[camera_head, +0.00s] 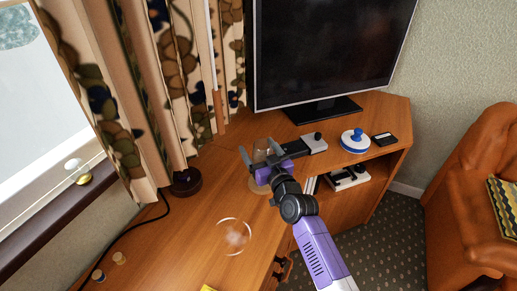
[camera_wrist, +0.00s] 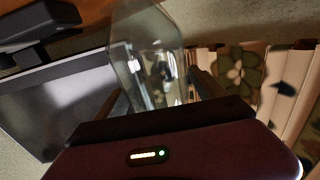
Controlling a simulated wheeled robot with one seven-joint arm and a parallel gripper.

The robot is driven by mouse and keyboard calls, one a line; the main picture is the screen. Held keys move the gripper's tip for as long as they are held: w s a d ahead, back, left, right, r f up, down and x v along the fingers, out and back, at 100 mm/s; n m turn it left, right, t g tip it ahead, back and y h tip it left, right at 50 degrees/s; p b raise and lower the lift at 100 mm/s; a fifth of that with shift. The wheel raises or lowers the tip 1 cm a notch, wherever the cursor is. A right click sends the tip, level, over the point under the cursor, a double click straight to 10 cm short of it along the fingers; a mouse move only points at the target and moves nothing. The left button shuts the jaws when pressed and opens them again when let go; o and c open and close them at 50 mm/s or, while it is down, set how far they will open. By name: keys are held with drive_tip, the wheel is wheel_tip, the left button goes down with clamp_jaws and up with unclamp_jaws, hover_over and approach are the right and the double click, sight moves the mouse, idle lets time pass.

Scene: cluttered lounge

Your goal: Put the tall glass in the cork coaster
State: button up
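The tall glass (camera_wrist: 150,55) is clear and see-through. In the wrist view it stands out between my two fingers, and its near end is hidden by my gripper body. In the head view the glass (camera_head: 262,150) shows faintly at my gripper (camera_head: 260,153), over the wooden desk. My fingers are spread on either side of it, and the left finger looks apart from it. A round tan disc, seemingly the cork coaster (camera_head: 257,185), lies just below my gripper, partly hidden by it. I cannot tell whether the glass touches the disc.
A clear round glass dish (camera_head: 235,237) is on the desk (camera_head: 190,240) nearer the front. A dark round base (camera_head: 187,182) stands by the curtain. A television (camera_head: 330,50), a grey device (camera_head: 313,143) and a blue-white item (camera_head: 355,140) are behind.

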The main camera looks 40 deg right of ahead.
drive_tip(key=shift+r+p, duration=0.25)
drive_tip(key=shift+p, duration=0.05)
drive_tip(key=b+v, duration=0.2)
drive_tip(key=v, duration=1)
drive_tip(key=s+a+f+n+y, duration=0.1)
drive_tip(key=s+a+f, duration=0.1)
drive_tip(key=s+a, duration=0.5)
drive_tip(key=s+a+f+n+y, duration=0.1)
drive_tip(key=s+a+f+y, duration=0.15)
drive_tip(key=s+a, duration=0.45)
drive_tip(key=s+a+r+n+g+y, duration=0.1)
drive_tip(key=s+a+r, duration=0.1)
drive_tip(key=s, duration=0.6)
drive_tip(key=s+a+r+n+g+y, duration=0.1)
drive_tip(key=s+a+r+y, duration=0.1)
drive_tip(key=s+a, duration=0.3)
drive_tip(key=v, duration=0.3)
drive_tip(key=shift+r, duration=0.1)
